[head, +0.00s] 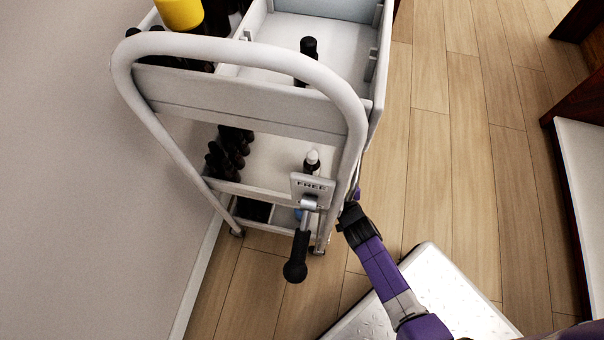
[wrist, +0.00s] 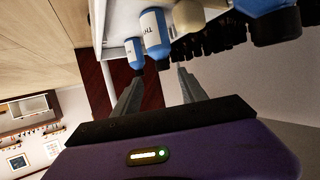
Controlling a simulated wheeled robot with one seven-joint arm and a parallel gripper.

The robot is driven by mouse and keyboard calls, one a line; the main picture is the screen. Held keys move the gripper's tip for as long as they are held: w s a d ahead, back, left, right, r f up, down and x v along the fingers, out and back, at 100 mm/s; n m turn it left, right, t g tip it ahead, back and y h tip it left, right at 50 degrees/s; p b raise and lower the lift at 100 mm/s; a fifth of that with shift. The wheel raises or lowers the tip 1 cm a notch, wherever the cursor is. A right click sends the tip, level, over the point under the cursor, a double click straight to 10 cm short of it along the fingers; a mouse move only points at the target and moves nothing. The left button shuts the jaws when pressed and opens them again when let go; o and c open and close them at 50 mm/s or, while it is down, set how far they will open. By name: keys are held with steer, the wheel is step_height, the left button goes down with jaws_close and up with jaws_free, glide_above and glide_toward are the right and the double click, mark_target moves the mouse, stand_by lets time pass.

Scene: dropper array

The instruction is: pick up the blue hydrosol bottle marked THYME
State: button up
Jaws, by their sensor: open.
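A blue bottle (wrist: 155,38) with a white label, its visible letters starting "TH", shows at the top of the wrist view. It is just beyond the gap between my fingertips, apart from both fingers. A second, smaller-looking blue bottle (wrist: 134,53) is at its left; its label is too small to read. My gripper (wrist: 158,75) is open and empty. In the head view my arm reaches to the lower right side of the white trolley (head: 345,110), and the fingers are hidden there. Only a bit of blue (head: 298,213) shows on the low shelf.
In the wrist view, a beige round item (wrist: 187,14), several dark bottles (wrist: 210,38) and a large blue, dark-capped object (wrist: 272,20) are to the right. The trolley has a hanging black-handled lever (head: 296,265). A white-topped platform (head: 440,295) stands on the floor. Wall at left.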

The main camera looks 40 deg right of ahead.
steer(key=b+x, duration=0.1)
steer(key=x, duration=0.1)
steer(key=b+x, duration=0.1)
steer(key=x, duration=0.2)
steer(key=b+x, duration=0.1)
steer(key=x, duration=0.1)
steer(key=shift+w+a+f+b, duration=0.1)
steer(key=shift+w+a+b, duration=0.2)
steer(key=shift+b, duration=0.1)
steer(key=shift+w+d, duration=0.15)
steer(key=shift+w, duration=0.2)
steer(key=c, duration=1)
steer(key=shift+s, duration=0.1)
jaws_close()
